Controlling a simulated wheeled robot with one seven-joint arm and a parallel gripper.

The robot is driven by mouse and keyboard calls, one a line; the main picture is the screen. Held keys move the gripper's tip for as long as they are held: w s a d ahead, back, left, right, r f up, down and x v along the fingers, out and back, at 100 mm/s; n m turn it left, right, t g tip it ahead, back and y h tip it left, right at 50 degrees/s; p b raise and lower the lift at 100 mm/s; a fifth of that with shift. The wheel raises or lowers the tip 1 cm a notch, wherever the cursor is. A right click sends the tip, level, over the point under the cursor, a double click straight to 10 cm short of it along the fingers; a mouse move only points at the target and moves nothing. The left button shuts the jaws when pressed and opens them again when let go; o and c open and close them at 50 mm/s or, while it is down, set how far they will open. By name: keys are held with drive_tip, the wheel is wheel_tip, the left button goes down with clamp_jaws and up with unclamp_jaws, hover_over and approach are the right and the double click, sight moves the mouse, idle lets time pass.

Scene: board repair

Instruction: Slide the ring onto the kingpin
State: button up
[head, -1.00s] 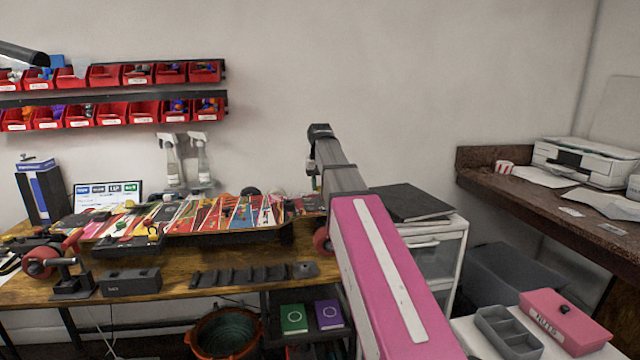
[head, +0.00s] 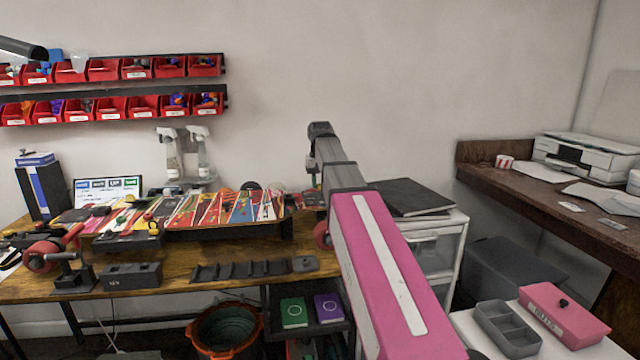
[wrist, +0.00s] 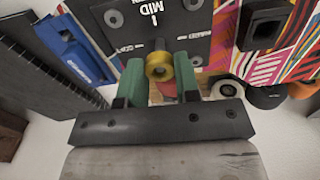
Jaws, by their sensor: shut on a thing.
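In the wrist view a yellow, brass-like ring (wrist: 159,66) with a dark centre sits between the green finger pads of my gripper (wrist: 160,72), which is shut on it. A small red part (wrist: 165,89) shows partly behind the ring. I cannot make out the kingpin, nor whether the ring touches anything. In the head view my gripper (head: 314,184) is small, hanging over the right end of the skateboard deck (head: 225,212) on the wooden bench.
A red wheel (head: 322,234) is close under my arm. A black slotted rack (head: 250,270) and a dark block (head: 131,275) lie along the bench front. Spray bottles (head: 168,155) stand behind the deck. A white drawer unit (head: 440,250) stands right of the bench.

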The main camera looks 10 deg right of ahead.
sight(320, 191)
drive_tip(key=shift+f, duration=0.1)
drive_tip(key=shift+f, duration=0.9)
drive_tip(key=shift+f, duration=0.2)
idle(0.7)
drive_tip(key=shift+f, duration=0.35)
drive_tip(key=shift+f, duration=0.15)
idle(0.9)
drive_tip(key=o, duration=0.9)
drive_tip(key=shift+c, duration=1.1)
